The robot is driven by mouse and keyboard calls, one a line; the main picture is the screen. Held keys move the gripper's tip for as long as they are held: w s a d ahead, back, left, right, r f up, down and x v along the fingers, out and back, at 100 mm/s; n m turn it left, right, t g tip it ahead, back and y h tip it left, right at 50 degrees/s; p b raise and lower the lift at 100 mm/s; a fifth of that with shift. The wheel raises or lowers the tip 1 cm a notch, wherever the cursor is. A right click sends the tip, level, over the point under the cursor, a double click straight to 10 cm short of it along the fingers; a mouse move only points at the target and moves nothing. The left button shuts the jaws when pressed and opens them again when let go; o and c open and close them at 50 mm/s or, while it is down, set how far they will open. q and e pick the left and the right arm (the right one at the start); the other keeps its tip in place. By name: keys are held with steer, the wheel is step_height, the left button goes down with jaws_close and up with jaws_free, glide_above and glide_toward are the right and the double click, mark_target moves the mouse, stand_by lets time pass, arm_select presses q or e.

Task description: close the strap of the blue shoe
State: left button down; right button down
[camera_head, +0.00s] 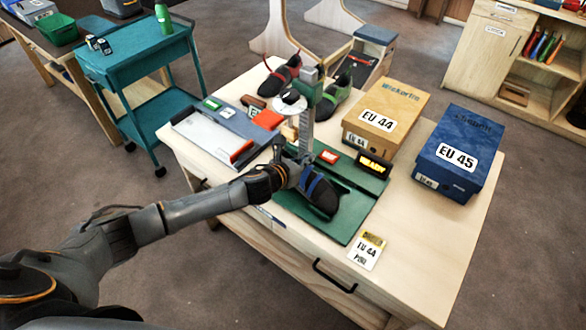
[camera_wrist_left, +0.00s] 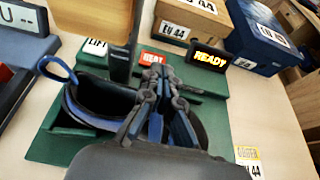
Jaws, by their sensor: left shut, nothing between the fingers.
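The blue shoe (camera_head: 322,196) is dark with blue straps and lies on a green board (camera_head: 357,205) on the table. In the left wrist view the shoe's dark opening and blue heel loop (camera_wrist_left: 57,68) show at left. A blue strap (camera_wrist_left: 186,132) shows beside the fingers, partly hidden by them; I cannot tell whether its end is fastened. My left gripper (camera_head: 292,172) is over the shoe, its fingers (camera_wrist_left: 165,82) shut and empty. Whether they touch the strap is unclear. My right gripper is not in view.
A lit READY sign (camera_head: 374,163) and a red button (camera_head: 329,157) are at the board's back. An upright post (camera_head: 307,125) stands close behind the gripper. Shoe boxes, EU 44 (camera_head: 404,92) and EU 45 (camera_head: 477,132), stand behind. A label card (camera_head: 366,251) lies in front.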

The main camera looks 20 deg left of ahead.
arm_select(q)
steer(key=shift+w+d+f, duration=0.2)
steer(key=shift+w+f, duration=0.2)
steer(key=shift+w, duration=0.05)
steer(key=shift+w+d+f, duration=0.15)
steer(key=shift+w+f, duration=0.25)
steer(key=shift+w, duration=0.05)
steer(key=shift+s+f, duration=0.1)
steer(key=shift+s, duration=0.05)
steer(key=shift+s+a+f, duration=0.1)
steer(key=shift+s+a, duration=0.15)
steer(key=shift+s, duration=0.25)
steer(key=shift+s+a, duration=0.1)
steer(key=shift+s, duration=0.1)
steer(key=v, duration=1.1)
steer(key=shift+s+r, duration=0.25)
